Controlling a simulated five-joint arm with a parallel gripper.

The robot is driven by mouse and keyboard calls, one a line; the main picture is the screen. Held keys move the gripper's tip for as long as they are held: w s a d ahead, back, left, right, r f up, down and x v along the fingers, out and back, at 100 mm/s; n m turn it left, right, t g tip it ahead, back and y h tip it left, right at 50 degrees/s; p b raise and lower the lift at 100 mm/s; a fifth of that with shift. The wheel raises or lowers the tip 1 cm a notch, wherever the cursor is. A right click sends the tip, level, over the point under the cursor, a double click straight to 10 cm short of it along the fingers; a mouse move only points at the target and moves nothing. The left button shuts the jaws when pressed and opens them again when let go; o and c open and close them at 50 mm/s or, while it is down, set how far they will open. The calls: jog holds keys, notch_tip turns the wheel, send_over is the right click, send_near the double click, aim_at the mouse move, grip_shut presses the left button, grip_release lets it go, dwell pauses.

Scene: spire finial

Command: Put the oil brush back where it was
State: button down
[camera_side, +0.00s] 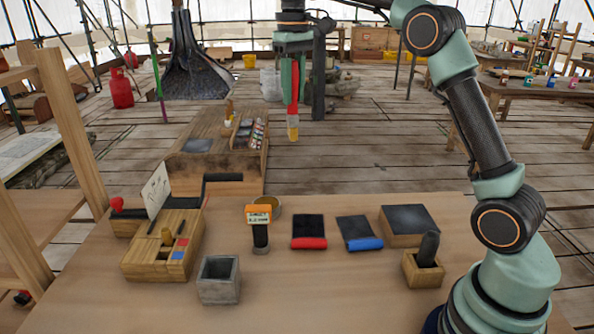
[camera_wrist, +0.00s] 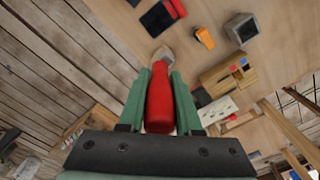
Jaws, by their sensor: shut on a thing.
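My gripper (camera_side: 291,100) is shut on a brush with a red handle (camera_side: 292,84) and a pale yellowish tip (camera_side: 293,134), which I take for the oil brush. It hangs tip down, in the air above and behind the worktable (camera_side: 340,300).
An orange-topped black item (camera_side: 259,216) stands mid-table. To its right lie a black pad with a red edge (camera_side: 309,229), one with a blue edge (camera_side: 358,233) and a dark-topped slab (camera_side: 409,222). A wooden post frame (camera_side: 70,120) stands at left. The table's front middle is clear.

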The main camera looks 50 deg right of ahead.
jog(key=shift+r, duration=0.85)
jog(key=s+a+f+m, duration=0.1)
jog(key=s+a, duration=0.2)
jog(key=a, duration=1)
jog(key=s+a+m, duration=0.1)
jog(key=s+a, duration=0.1)
jog(key=a, duration=1.2)
notch_tip(320, 180, down, 24)
jog(key=c, duration=0.6)
grip_release()
jog(key=shift+f, duration=0.1)
